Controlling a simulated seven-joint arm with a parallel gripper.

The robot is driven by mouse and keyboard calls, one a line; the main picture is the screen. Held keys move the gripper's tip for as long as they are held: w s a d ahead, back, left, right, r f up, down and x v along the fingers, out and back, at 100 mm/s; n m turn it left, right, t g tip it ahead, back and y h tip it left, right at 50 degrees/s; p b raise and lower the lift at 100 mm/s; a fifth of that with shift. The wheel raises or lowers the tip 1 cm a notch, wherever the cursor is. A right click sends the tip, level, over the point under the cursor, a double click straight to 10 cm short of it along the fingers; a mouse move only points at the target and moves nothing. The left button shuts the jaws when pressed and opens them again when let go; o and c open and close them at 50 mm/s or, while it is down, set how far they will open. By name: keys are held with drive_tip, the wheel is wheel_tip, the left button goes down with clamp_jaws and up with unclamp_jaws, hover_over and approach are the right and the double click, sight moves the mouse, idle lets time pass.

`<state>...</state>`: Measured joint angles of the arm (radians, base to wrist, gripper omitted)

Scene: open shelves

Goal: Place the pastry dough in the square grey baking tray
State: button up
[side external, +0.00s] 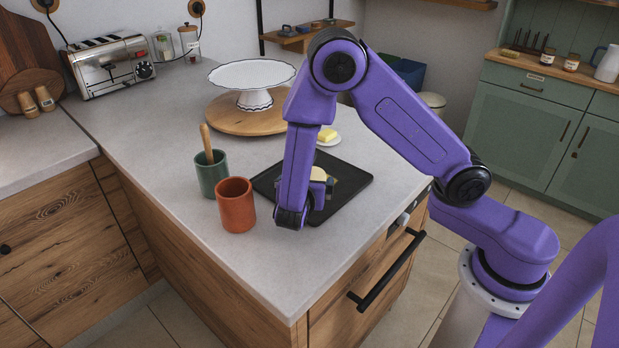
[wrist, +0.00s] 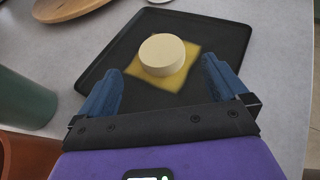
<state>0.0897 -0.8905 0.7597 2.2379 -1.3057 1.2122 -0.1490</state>
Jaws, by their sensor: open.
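The pastry dough (wrist: 162,56) is a pale, thick round disc. In the wrist view it sits on a yellow square sheet (wrist: 137,70) on the dark square baking tray (wrist: 215,29). The tray also shows in the side view (side external: 352,180), lying flat on the counter, with the dough (side external: 318,173) partly hidden behind my arm. My gripper (wrist: 163,88) is open, its blue fingers apart on either side of the near side of the dough. Nothing is between the fingertips, and the dough lies just ahead of them. In the side view my gripper (side external: 318,190) is low over the tray.
A terracotta cup (side external: 236,205) and a green cup (side external: 211,175) with a wooden handle stand left of the tray. A white cake stand (side external: 252,76) on a round wooden board (side external: 236,120) and a butter plate (side external: 330,138) are behind. The counter's front left is clear.

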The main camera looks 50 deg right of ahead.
drive_tip(key=shift+v, duration=2.25)
drive_tip(key=shift+s+d+r, duration=0.15)
drive_tip(key=shift+s, duration=0.05)
drive_tip(key=s+r+m+g+y, duration=0.2)
drive_tip(key=s+m+y, duration=0.2)
drive_tip(key=s, duration=0.4)
drive_tip(key=s+d+r+m+g+y, duration=0.1)
drive_tip(key=s+r+m+g+y, duration=0.2)
drive_tip(key=s, duration=0.5)
drive_tip(key=s+r+m+g+y, duration=0.2)
drive_tip(key=s+m+y, duration=0.2)
drive_tip(key=s, duration=0.4)
drive_tip(key=shift+d+r+m+y, duration=0.3)
drive_tip(key=shift+d+r+m, duration=0.1)
drive_tip(key=shift+m, duration=0.2)
drive_tip(key=shift+s, duration=0.1)
